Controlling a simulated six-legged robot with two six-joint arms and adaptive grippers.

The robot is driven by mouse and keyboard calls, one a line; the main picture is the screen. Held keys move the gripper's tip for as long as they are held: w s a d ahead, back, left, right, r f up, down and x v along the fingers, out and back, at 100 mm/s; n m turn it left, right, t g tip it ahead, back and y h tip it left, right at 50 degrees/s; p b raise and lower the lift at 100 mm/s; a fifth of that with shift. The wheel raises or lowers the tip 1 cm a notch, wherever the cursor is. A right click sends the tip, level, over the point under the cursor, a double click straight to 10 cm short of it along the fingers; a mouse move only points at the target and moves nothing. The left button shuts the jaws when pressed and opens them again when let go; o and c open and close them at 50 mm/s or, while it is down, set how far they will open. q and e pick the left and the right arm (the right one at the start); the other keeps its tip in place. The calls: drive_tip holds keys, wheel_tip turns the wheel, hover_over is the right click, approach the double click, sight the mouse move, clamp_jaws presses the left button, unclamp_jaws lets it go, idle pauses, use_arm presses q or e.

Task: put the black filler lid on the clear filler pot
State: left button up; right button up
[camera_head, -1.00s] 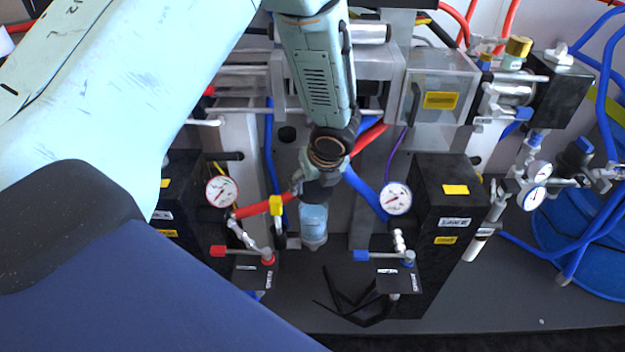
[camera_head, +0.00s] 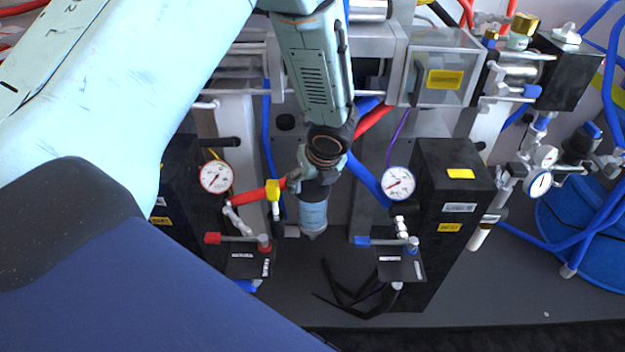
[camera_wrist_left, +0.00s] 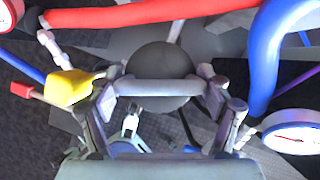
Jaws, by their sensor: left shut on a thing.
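The clear filler pot (camera_head: 313,217) shows in the head view as a small bluish see-through cylinder, between the two gauges and directly below my left gripper (camera_head: 318,185). In the wrist view the black filler lid (camera_wrist_left: 160,62) is a dark round shape between the fingers of my left gripper (camera_wrist_left: 160,95), which is shut on it. My right gripper is not in view.
A red hose (camera_head: 258,194) and a blue hose (camera_head: 368,182) run close to the gripper. A yellow-handled valve (camera_head: 274,190) stands just left of the pot. White gauges (camera_head: 216,177) and (camera_head: 398,183) flank it. Black straps (camera_head: 355,298) lie on the grey base below.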

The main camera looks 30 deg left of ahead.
use_arm(q)
drive_tip(key=shift+f+b, duration=0.45)
drive_tip(key=shift+f, duration=0.1)
drive_tip(key=o, duration=1.1)
drive_tip(key=shift+r, duration=0.15)
drive_tip(key=v, duration=1.1)
drive_tip(key=shift+s+d+r, duration=0.15)
drive_tip(key=shift+r, duration=0.2)
